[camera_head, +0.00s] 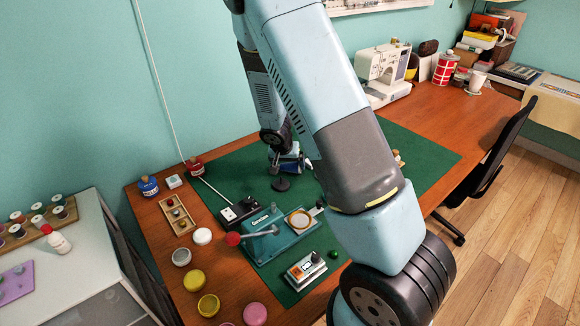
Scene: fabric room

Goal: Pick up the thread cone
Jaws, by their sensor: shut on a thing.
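My gripper (280,163) points down over the green mat, below the end of my arm, and is small and partly hidden by the arm. It is shut on a dark thing with a round, flared base (281,184), which looks like the thread cone. Only the lower part of the cone shows; its upper part is hidden between the fingers. I cannot tell whether its base touches the mat. A blue and white thing (291,162) shows just right of the fingers, partly hidden.
The green mat (425,150) lies on the wooden table (458,112). In front of the gripper are a black power strip (239,212), a teal press (284,240) and a metal box (305,269). Jars and tins line the left edge. A sewing machine (383,68) stands at the back.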

